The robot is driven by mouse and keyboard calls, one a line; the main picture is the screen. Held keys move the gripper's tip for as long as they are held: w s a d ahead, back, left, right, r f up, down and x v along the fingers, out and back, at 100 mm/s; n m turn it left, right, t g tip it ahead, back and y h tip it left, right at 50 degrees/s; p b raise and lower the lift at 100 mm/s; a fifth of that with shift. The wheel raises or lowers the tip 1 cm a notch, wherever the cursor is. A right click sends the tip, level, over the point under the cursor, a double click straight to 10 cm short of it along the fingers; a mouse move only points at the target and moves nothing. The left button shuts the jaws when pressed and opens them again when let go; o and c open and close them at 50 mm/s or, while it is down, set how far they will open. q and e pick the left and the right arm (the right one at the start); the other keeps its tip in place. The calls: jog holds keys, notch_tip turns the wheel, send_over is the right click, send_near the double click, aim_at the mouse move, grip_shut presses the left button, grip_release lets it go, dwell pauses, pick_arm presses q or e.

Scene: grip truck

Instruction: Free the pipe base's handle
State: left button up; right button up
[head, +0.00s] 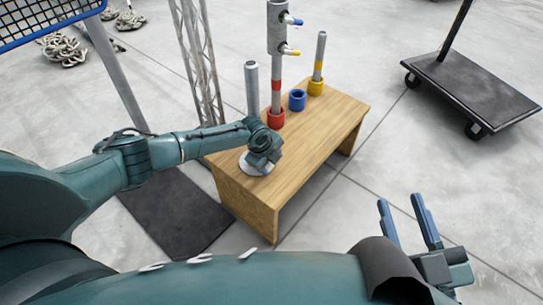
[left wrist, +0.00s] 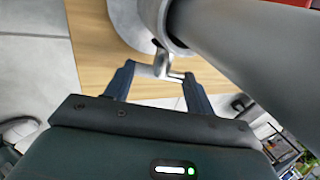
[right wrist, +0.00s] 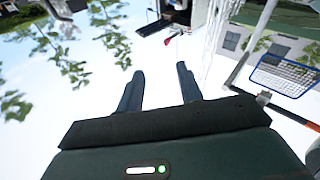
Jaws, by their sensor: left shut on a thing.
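The pipe base (head: 250,171) is a pale round plate near the left end of the wooden bench, with a grey pipe (head: 252,88) standing up from it. My left gripper (head: 262,163) is down at the base and hides part of it. In the left wrist view, a small metal handle (left wrist: 163,68) beside the pipe's collar sits between the fingers of my left gripper (left wrist: 157,75), which is shut on it. The pipe (left wrist: 240,45) crosses the upper right there. My right gripper (head: 401,198) is open and empty, away from the bench at the lower right.
The wooden bench (head: 315,140) also carries a red cup (head: 276,118) with a tall pole, a blue cup (head: 297,100) and a yellow cup (head: 315,86) with a pipe. A dark wheeled cart (head: 475,90) stands right. A lattice truss (head: 199,65) rises behind.

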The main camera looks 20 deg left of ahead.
pick_arm(q)
jog(key=shift+s+a+f+t+h+p, duration=0.15)
jog(key=shift+t+h+p, duration=0.1)
jog(key=shift+t, duration=0.3)
jog(key=shift+s+d+r+t+h+p, duration=0.15)
jog(key=shift+t+h+p, duration=0.1)
jog(key=shift+t, duration=0.3)
jog(key=shift+s+a+f+t+h, duration=0.1)
jog(key=shift+f+t+h, duration=0.05)
jog(key=shift+t, duration=0.35)
jog(key=shift+a+f+t+h, duration=0.1)
jog(key=shift+t+h, duration=0.05)
jog(key=shift+t, duration=0.35)
pick_arm(e)
jog(key=shift+d+f+h, duration=0.3)
jog(key=shift+r, duration=0.1)
pick_arm(q)
jog(key=o, duration=1)
